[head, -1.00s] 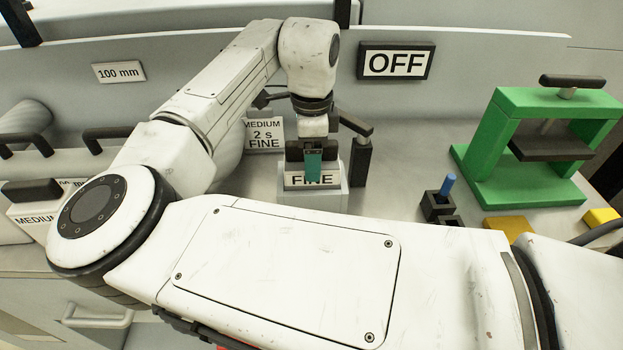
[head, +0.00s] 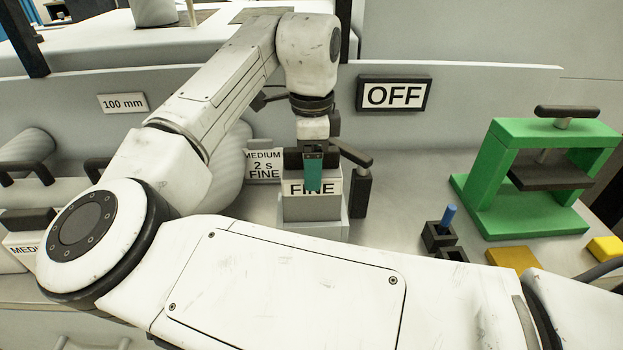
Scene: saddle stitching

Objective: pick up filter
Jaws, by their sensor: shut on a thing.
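A teal finger covers part of the label. The far finger is hidden.
A dark lever post (head: 361,192) stands close to the right of the holder. A green press (head: 535,180), a blue peg in a black block (head: 437,235) and yellow blocks (head: 512,258) are further right. An OFF sign (head: 395,94) hangs behind.

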